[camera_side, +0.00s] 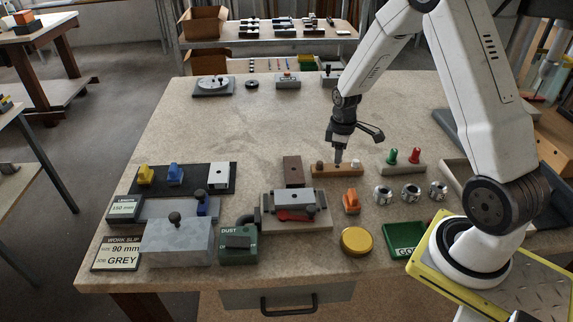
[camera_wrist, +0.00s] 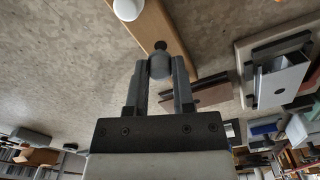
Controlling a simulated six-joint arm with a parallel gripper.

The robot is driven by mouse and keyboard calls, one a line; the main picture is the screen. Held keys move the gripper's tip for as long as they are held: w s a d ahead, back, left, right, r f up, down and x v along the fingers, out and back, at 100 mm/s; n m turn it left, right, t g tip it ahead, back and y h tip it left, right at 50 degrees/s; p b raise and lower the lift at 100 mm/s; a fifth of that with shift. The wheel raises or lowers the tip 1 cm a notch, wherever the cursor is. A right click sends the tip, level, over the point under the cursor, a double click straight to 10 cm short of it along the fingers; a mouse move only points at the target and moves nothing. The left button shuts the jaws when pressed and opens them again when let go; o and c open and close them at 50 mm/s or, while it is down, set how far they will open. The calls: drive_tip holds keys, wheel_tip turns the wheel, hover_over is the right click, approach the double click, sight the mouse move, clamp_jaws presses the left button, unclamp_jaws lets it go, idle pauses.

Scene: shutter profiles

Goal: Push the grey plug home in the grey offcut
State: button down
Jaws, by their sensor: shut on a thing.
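The grey plug (camera_wrist: 159,66) is between the fingertips of my gripper (camera_wrist: 158,75), which is shut on it in the wrist view. In the side view my gripper (camera_side: 338,156) points down at the middle of the wooden plug rack (camera_side: 345,174). I cannot tell whether the plug still touches the rack. The grey offcut (camera_side: 294,200) lies in a clamping fixture with a red lever (camera_side: 293,215), left of and nearer than the rack. It also shows in the wrist view (camera_wrist: 282,82), with a dark opening at its end.
A brown plug (camera_side: 319,165) and a pale plug (camera_side: 356,163) stand on the rack either side of my gripper. A brown block (camera_side: 293,171) stands behind the offcut. An orange piece (camera_side: 351,201) and metal collars (camera_side: 383,195) are nearby. The bench behind the rack is clear.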

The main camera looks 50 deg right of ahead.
drive_tip(key=s+a+r, duration=0.5)
drive_tip(key=s+r, duration=0.5)
drive_tip(key=s, duration=0.3)
drive_tip(key=shift+r, duration=0.4)
drive_tip(key=shift+s, duration=0.1)
idle(0.4)
drive_tip(key=a+r, duration=0.2)
drive_tip(key=a, duration=1.1)
drive_tip(key=shift+r, duration=0.3)
drive_tip(key=shift+w, duration=0.25)
